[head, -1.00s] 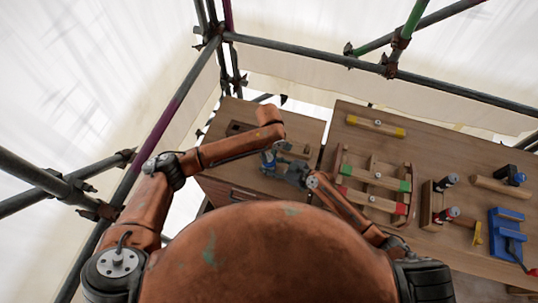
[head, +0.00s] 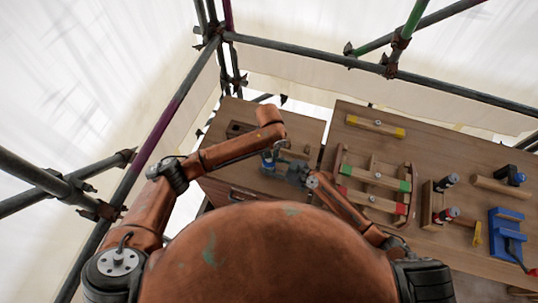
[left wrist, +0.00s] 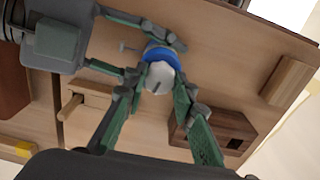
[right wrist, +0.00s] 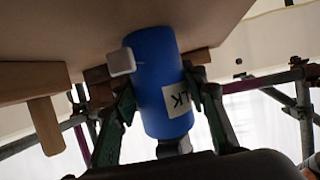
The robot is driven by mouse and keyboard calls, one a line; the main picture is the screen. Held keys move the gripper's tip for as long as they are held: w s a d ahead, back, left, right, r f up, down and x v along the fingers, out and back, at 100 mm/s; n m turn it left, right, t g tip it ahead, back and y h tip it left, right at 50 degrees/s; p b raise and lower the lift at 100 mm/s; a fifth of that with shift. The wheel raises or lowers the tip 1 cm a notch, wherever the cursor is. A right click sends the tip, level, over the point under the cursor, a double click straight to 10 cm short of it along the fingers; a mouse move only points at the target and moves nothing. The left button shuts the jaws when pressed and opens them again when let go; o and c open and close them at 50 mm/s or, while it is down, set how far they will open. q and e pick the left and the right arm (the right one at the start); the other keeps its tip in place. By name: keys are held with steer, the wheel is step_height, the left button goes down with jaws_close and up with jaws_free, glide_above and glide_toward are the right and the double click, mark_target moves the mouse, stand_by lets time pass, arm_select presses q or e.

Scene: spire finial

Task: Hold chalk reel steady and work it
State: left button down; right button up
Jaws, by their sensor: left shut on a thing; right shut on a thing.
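The chalk reel is a blue cylinder with a partly visible white label in the right wrist view (right wrist: 158,75). A small white block juts from its left side. My right gripper (right wrist: 158,92) is shut on the blue body, one finger on each side. In the left wrist view the reel's pale end (left wrist: 160,76) points at the camera, with the blue band (left wrist: 160,54) behind it. My left gripper (left wrist: 161,88) is shut on this end. In the head view the reel (head: 267,166) is small beside my right gripper (head: 288,171), and my left arm largely hides the left gripper.
The left wooden bench (head: 232,174) lies under the reel, with a dark wooden box (left wrist: 232,130) nearby. A gap separates it from the right bench (head: 345,115), which carries wooden jigs (head: 372,178) and a blue vise (head: 507,222). Scaffold poles (head: 165,125) stand close to my left arm.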

arm_select(q)
steer(key=m, duration=0.5)
steer(key=shift+w+m, duration=0.1)
steer(key=shift+m, duration=0.2)
steer(key=m, duration=1.2)
steer(key=shift+a+m, duration=0.1)
steer(key=shift+m, duration=0.2)
steer(key=m, duration=0.5)
steer(key=shift+w, duration=0.1)
steer(key=m, duration=0.6)
steer(key=shift+m, duration=0.4)
steer(key=m, duration=1.1)
steer(key=shift+m, duration=0.4)
steer(key=m, duration=0.6)
steer(key=shift+r, duration=0.1)
